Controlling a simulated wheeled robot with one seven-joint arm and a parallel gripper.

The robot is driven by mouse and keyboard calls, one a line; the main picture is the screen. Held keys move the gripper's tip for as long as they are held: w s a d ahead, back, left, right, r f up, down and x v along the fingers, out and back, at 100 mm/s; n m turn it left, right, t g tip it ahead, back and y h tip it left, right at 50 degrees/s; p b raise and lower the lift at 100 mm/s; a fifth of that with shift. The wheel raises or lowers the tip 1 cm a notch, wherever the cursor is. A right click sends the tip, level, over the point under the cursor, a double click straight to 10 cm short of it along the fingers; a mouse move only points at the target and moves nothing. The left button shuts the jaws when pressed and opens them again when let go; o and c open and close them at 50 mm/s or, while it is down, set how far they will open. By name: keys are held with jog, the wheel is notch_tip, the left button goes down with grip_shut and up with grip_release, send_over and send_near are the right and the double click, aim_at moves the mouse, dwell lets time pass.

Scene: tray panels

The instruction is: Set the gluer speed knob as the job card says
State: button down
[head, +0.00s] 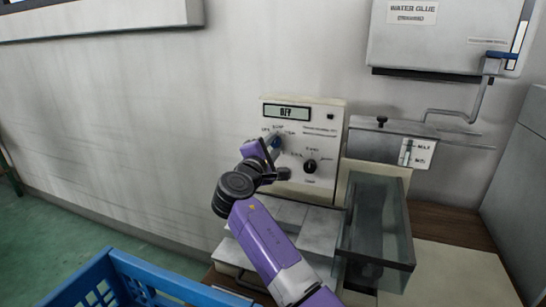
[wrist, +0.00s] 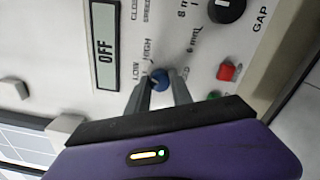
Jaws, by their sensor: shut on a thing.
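The gluer panel (head: 335,120) is a cream box on the wall ledge, with a display (head: 287,112) that reads OFF in the wrist view (wrist: 105,45). A small blue knob (wrist: 160,77) sits on the panel below the display, with printed labels including HIGH around it. My gripper (wrist: 161,92) is shut on this blue knob, one finger on each side. In the head view my gripper (head: 268,154) reaches the panel's left half and partly covers the knob (head: 276,142). I cannot make out a job card or the knob's exact pointer mark.
A black knob (head: 310,166) labelled GAP, also in the wrist view (wrist: 228,6), and a red button (wrist: 227,71) are beside the blue knob. A glass tank (head: 377,222) stands right of the panel. A white WATER GLUE container (head: 440,40) hangs above. A blue crate (head: 125,280) is at front left.

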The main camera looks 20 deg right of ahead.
jog(key=m+b, duration=0.3)
jog(key=shift+f, duration=0.25)
jog(key=shift+r+m+b, duration=0.15)
jog(key=shift+m+b, duration=0.65)
jog(key=shift+m, duration=0.4)
jog(key=c, duration=1.1)
grip_release()
jog(key=shift+r, duration=0.1)
jog(key=shift+r, duration=0.1)
